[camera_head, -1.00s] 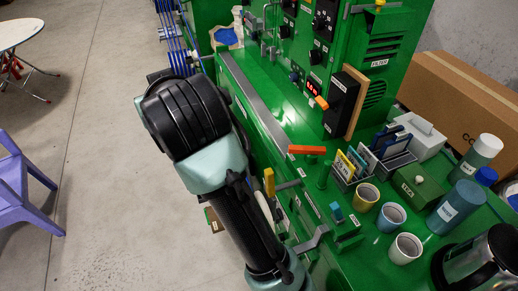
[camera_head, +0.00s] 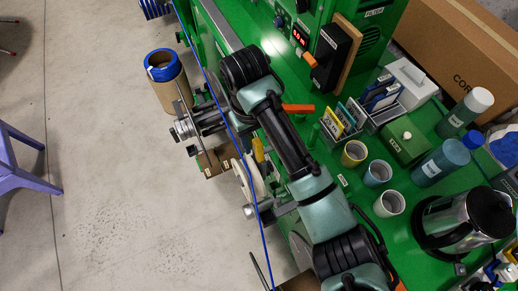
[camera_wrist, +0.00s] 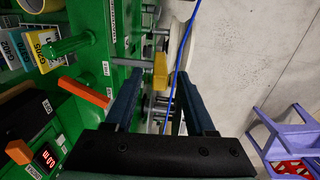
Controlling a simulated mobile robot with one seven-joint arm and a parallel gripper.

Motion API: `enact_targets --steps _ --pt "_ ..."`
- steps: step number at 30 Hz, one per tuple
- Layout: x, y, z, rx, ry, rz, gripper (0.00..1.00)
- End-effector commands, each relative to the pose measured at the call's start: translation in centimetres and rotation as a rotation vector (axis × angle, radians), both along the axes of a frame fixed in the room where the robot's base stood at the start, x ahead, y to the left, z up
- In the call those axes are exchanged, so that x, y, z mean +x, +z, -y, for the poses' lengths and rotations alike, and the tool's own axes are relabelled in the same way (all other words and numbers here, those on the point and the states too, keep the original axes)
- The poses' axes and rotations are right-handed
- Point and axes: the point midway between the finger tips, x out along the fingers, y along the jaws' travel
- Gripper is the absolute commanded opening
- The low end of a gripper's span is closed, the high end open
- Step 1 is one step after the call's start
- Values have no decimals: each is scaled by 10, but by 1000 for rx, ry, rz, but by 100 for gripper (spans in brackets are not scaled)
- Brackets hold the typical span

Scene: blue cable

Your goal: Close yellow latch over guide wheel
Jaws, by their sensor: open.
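The yellow latch (camera_head: 258,150) is a small yellow bar on the green machine's side, just right of the pale guide wheel (camera_head: 242,176). It looks raised and off the wheel. In the wrist view the latch (camera_wrist: 161,70) shows ahead, between the fingertips in the picture, with the wheel (camera_wrist: 177,28) beyond it. The blue cable (camera_head: 263,235) runs taut past the wheel; in the wrist view the cable (camera_wrist: 184,52) passes right of the latch. My gripper (camera_wrist: 160,76) is open and empty. I cannot tell whether a finger touches the latch; my arm partly hides this in the head view.
An orange handle (camera_head: 298,108) sticks out near my arm. Cups (camera_head: 355,153), bottles and a coffee pot (camera_head: 470,220) crowd the green top.

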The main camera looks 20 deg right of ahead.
Motion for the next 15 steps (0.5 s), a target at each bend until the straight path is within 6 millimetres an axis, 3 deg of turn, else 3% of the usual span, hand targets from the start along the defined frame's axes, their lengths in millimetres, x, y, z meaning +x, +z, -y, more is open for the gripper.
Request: enact_targets --steps 6,15 --pt "0 -31 3 0 1 -2 55" --pt "0 -46 4 0 2 1 55"
